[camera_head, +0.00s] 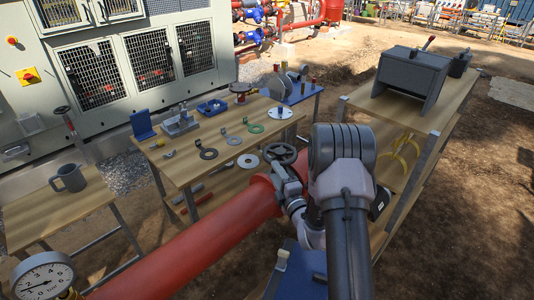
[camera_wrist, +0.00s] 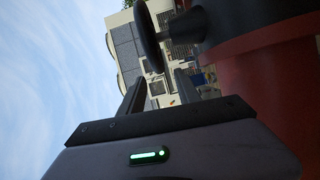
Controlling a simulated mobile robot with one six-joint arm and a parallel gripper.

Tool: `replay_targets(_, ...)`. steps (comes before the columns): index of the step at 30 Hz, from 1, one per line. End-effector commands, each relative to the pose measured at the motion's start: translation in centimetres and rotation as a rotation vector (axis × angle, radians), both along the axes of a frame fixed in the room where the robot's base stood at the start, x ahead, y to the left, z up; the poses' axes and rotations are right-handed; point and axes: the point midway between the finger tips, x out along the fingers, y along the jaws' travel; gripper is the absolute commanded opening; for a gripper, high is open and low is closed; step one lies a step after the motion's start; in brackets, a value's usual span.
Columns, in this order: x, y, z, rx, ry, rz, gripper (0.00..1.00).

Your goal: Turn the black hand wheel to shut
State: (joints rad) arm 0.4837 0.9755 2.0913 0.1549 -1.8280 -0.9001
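The black hand wheel (camera_head: 279,153) sits by the large red pipe (camera_head: 190,252), partly in front of the wooden workbench. In the wrist view the wheel (camera_wrist: 149,38) shows nearly edge-on, with its dark stem reaching right toward a dark body at the red pipe (camera_wrist: 265,65). My gripper (camera_wrist: 160,80) shows two dark fingers with a clear gap between them and nothing held. The wheel's rim lies just beyond the fingertips; I cannot tell whether they touch. In the head view my arm hides part of the area right of the wheel, and the fingertips are hard to make out.
The workbench (camera_head: 185,172) holds flanges, gaskets and small fittings. A bench with a grey box (camera_head: 410,80) stands right. Bare ground lies beyond it.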

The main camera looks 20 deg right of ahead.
Motion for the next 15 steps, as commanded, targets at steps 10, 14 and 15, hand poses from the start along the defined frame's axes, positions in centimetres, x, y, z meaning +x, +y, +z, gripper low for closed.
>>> replay_targets(10,8.0,-0.5,0.2,-0.001,-0.002,-0.002,0.40)
replay_targets(14,9.6,-0.6,0.1,-0.001,0.000,-0.001,0.40)
replay_targets(15,9.9,-0.7,0.1,-0.001,-0.001,-0.001,0.40)
